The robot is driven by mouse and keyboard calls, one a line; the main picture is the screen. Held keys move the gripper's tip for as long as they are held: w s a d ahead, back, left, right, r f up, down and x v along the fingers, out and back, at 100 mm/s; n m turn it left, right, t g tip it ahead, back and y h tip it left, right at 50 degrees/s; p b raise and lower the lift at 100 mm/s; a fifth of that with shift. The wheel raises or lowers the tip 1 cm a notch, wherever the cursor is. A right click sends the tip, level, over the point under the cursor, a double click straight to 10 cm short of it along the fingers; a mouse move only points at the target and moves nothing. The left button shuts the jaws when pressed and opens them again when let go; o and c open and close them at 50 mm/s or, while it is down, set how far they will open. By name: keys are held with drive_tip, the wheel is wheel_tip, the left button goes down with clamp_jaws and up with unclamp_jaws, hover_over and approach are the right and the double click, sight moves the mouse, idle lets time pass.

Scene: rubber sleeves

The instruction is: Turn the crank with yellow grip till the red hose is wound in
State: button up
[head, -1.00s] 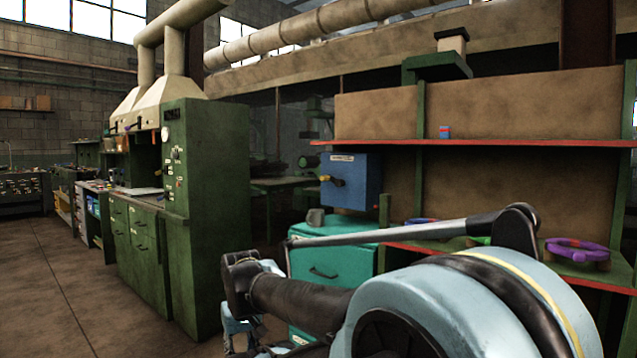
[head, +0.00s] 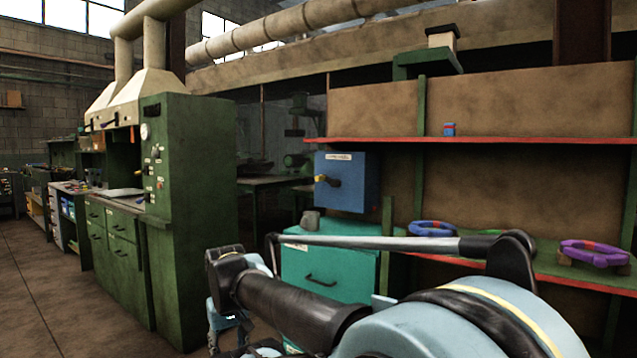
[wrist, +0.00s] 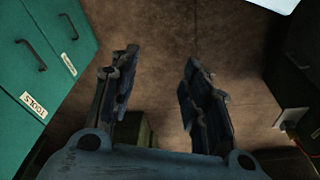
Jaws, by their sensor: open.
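The crank has a yellow grip (head: 321,178) and a dark arm. It sits on the front of a blue box (head: 352,183) in the middle of the head view, above the teal cabinet. My gripper (wrist: 158,68) is open and empty in the wrist view, with bare brown floor between its fingers. In the head view my arm is in the foreground, below and in front of the box, apart from the crank. The wrist view does not show the crank. I cannot make out a red hose on the box.
A teal drawer cabinet (head: 322,271) stands below the box; it also shows in the wrist view (wrist: 38,75). A tall green cabinet (head: 195,200) is to the left. Red-edged shelves (head: 480,140) hold a blue ring (head: 432,228) and a purple ring (head: 594,255). Floor at left is clear.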

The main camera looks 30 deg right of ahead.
drive_tip(key=w+d+r+m+h, duration=0.4)
drive_tip(key=w+d+r+h, duration=0.4)
drive_tip(key=w+d+r, duration=1.25)
drive_tip(key=m+h, duration=0.4)
drive_tip(key=h, duration=0.2)
approach(316, 178)
drive_tip(key=x, duration=1.2)
clamp_jaws()
